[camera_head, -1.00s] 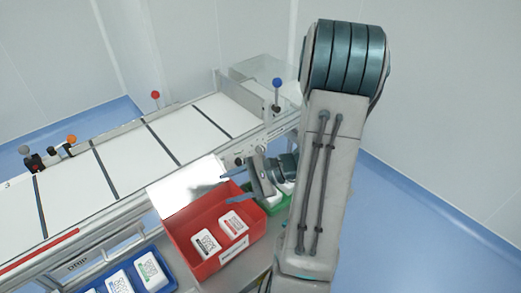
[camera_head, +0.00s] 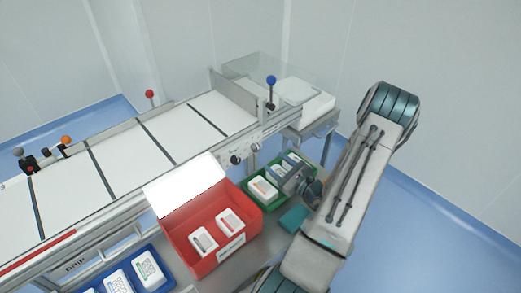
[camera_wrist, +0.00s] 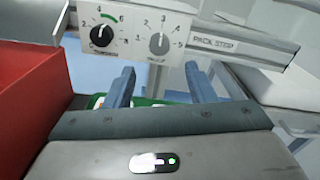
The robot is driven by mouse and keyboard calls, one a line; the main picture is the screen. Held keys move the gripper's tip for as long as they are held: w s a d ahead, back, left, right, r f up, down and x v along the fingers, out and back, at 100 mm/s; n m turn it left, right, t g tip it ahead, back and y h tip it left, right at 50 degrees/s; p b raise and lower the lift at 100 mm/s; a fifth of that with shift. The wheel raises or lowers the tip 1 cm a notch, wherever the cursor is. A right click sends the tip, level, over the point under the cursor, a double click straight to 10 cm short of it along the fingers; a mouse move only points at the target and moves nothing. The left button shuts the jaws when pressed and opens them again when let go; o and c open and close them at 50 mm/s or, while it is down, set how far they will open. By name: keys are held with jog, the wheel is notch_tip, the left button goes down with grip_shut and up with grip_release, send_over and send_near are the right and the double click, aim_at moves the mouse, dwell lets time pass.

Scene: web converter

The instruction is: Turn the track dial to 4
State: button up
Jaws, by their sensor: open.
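Two round dials sit on the machine's front rail: a black dial (camera_wrist: 101,36) on the left and a grey dial (camera_wrist: 159,43) on the right, each ringed by printed numbers. The small captions under them are too blurred to tell which is the track dial, and the pointer settings are unclear. In the head view the black dial (camera_head: 235,160) and the grey dial (camera_head: 256,147) show small. My gripper (camera_wrist: 160,80) is open and empty, its fingers pointing toward the rail, below and apart from the dials. In the head view it is over the green bin, right of the dials.
A red open box (camera_head: 183,243) with two white packs stands close left of my gripper. A green bin (camera_head: 253,201) with packs lies below it. A blue bin (camera_head: 166,279) is at front left. A blue-knobbed lever (camera_head: 271,82) rises behind the rail, marked PACK STOP.

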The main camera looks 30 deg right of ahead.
aim_at(258, 150)
jog(key=w, duration=0.5)
jog(key=w+a+p, duration=0.1)
jog(key=w, duration=0.2)
jog(key=shift+w+a, duration=0.1)
jog(key=shift+w, duration=0.25)
jog(key=c, duration=1)
